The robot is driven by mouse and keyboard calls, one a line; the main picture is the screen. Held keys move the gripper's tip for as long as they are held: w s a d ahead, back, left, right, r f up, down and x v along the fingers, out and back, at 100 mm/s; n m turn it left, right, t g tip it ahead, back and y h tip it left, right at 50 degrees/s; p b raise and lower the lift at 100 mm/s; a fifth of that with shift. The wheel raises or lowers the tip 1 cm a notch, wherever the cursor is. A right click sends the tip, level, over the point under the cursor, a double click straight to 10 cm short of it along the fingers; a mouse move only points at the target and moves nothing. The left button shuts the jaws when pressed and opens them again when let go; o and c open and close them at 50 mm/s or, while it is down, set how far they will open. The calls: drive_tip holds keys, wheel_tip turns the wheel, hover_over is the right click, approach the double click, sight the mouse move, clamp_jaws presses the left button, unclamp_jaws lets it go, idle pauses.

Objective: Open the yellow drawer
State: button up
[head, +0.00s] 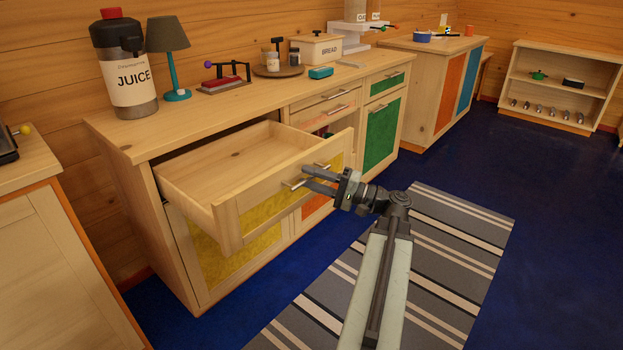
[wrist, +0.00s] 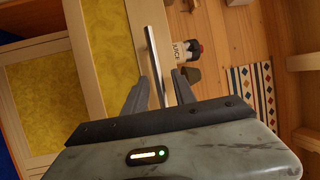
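The yellow drawer (head: 270,212), with a wooden frame and a yellow front panel, is pulled well out of the counter in the head view; its inside looks empty. Its metal bar handle (head: 294,184) is on the front. My gripper (head: 306,178) is at this handle. In the wrist view my gripper (wrist: 160,82) has its two fingers apart, one on each side of the handle bar (wrist: 154,55), with gaps showing. The yellow drawer front (wrist: 106,60) shows to the left there.
The counter (head: 225,118) carries a juice dispenser (head: 125,70), a teal lamp (head: 172,60) and a bread box (head: 314,50). A yellow door (head: 225,258) is below the drawer. A striped rug (head: 440,245) covers floor right of it.

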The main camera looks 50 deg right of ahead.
drive_tip(key=b+v, duration=0.1)
drive_tip(key=v, duration=0.6)
drive_tip(key=shift+s, duration=0.3)
drive_tip(key=shift+d+f, duration=0.1)
drive_tip(key=shift+d, duration=0.05)
